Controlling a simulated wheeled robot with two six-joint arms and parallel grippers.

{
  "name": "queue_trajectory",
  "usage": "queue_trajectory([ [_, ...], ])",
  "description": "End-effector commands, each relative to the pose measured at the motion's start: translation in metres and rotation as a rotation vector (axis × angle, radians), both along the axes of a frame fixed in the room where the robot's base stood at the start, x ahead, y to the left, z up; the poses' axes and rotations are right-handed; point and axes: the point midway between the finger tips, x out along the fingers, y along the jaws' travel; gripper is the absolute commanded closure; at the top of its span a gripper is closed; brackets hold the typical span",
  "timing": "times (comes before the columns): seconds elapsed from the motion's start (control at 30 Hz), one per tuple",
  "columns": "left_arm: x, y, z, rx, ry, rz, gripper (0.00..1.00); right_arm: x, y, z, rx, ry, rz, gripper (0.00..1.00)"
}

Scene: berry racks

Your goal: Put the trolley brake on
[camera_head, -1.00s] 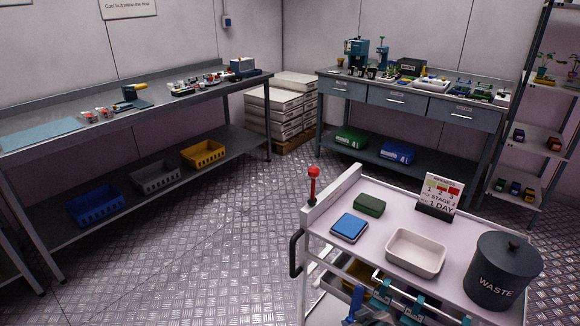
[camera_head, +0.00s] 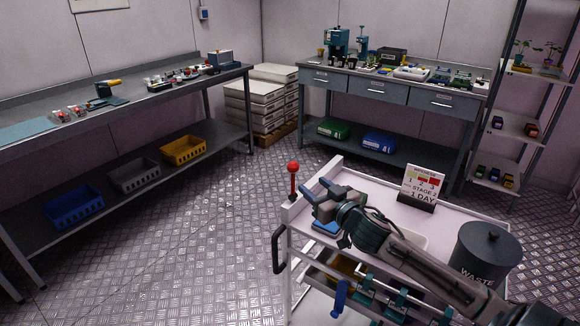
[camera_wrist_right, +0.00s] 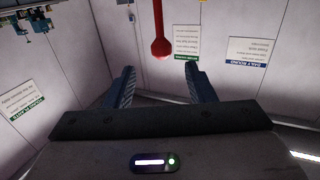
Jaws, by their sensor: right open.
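The trolley (camera_head: 445,218) stands at the lower right of the head view, with a pale top. At its left end an upright red lever with a round red knob (camera_head: 293,168) rises from the frame, presumably the brake. My right gripper (camera_head: 314,194) reaches over the trolley top from the right, just right of the lever. It is open and appears empty. In the right wrist view the red knob (camera_wrist_right: 161,48) shows beyond and between the two spread fingers (camera_wrist_right: 158,88), apart from them. My left gripper is not in view.
On the trolley stand a stage sign (camera_head: 424,185) and a dark waste bin (camera_head: 484,250). My right arm partly hides a white tray and a blue item (camera_head: 326,228). A black handle (camera_head: 278,250) sticks out at the trolley's left end. The floor left of it is clear.

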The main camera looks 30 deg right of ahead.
Motion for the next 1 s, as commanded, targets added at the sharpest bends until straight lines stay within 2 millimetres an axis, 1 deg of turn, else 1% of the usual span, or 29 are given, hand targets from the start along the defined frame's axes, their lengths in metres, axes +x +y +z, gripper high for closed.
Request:
queue_trajectory([
  [0.03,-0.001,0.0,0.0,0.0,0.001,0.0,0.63,0.003,-0.001,0.005,0.0,-0.012,0.008,0.51],
  [0.1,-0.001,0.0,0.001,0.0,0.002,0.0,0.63,0.006,-0.002,0.008,0.004,-0.018,0.011,0.51],
  [0.27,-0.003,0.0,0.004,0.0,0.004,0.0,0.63,0.018,-0.002,0.008,0.008,-0.018,0.009,0.51],
  [0.37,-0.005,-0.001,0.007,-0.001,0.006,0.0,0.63,0.03,-0.001,0.009,0.01,-0.019,0.01,0.51],
  [0.7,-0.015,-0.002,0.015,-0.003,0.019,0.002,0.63,0.082,-0.001,0.008,0.009,-0.018,0.011,0.51],
  [0.8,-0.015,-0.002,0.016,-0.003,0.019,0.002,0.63,0.095,-0.001,0.008,0.007,-0.017,0.011,0.51],
  [0.9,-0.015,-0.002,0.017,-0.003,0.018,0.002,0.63,0.104,-0.001,0.007,0.005,-0.016,0.011,0.51],
  [1.0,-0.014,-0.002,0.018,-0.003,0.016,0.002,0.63,0.109,-0.001,0.006,0.003,-0.016,0.012,0.51],
])
